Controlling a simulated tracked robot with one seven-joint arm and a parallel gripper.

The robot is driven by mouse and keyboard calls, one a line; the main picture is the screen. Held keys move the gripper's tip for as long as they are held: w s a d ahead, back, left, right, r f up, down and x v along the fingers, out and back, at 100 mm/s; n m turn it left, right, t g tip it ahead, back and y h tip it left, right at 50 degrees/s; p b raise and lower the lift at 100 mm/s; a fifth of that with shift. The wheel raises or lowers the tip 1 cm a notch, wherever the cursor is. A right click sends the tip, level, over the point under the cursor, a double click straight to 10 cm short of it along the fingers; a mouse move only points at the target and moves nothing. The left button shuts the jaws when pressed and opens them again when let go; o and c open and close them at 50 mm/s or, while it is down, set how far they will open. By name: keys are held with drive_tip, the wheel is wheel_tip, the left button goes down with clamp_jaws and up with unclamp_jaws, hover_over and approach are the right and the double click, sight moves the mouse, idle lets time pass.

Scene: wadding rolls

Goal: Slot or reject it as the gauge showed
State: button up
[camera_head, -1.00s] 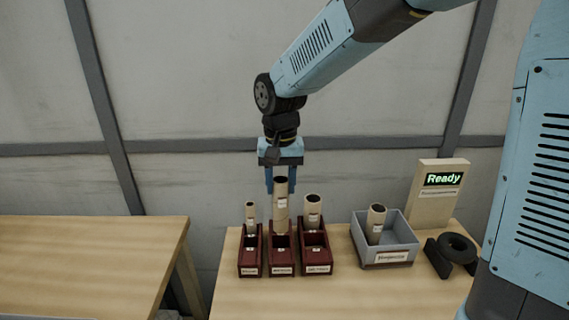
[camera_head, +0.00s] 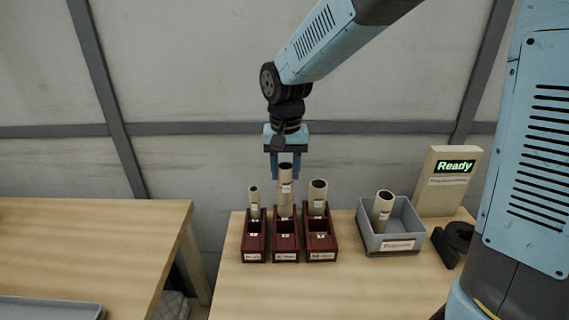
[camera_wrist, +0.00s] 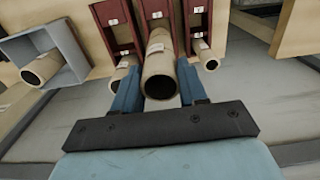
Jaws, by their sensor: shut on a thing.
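My gripper (camera_head: 286,172) is shut on a tan cardboard roll (camera_head: 285,173) with a white label. It holds the roll upright at the middle of three dark red slotted racks (camera_head: 285,256). In the wrist view, the roll (camera_wrist: 160,78) stands between my blue fingers with its hollow end toward the camera. Whether its lower end is seated or another roll stands behind it is unclear. A thin roll (camera_head: 254,202) stands in the left rack (camera_head: 254,257) and a thicker roll (camera_head: 318,196) in the right rack (camera_head: 321,256). The gauge display (camera_head: 455,166) reads "Ready".
A grey labelled bin (camera_head: 398,245) right of the racks holds one leaning roll (camera_head: 382,211). A black ring-shaped piece (camera_head: 457,238) lies beside it. The table front (camera_head: 300,290) is clear.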

sight(285, 199)
drive_tip(key=shift+f, duration=4.75)
drive_tip(key=o, duration=0.9)
drive_tip(key=shift+r, duration=0.1)
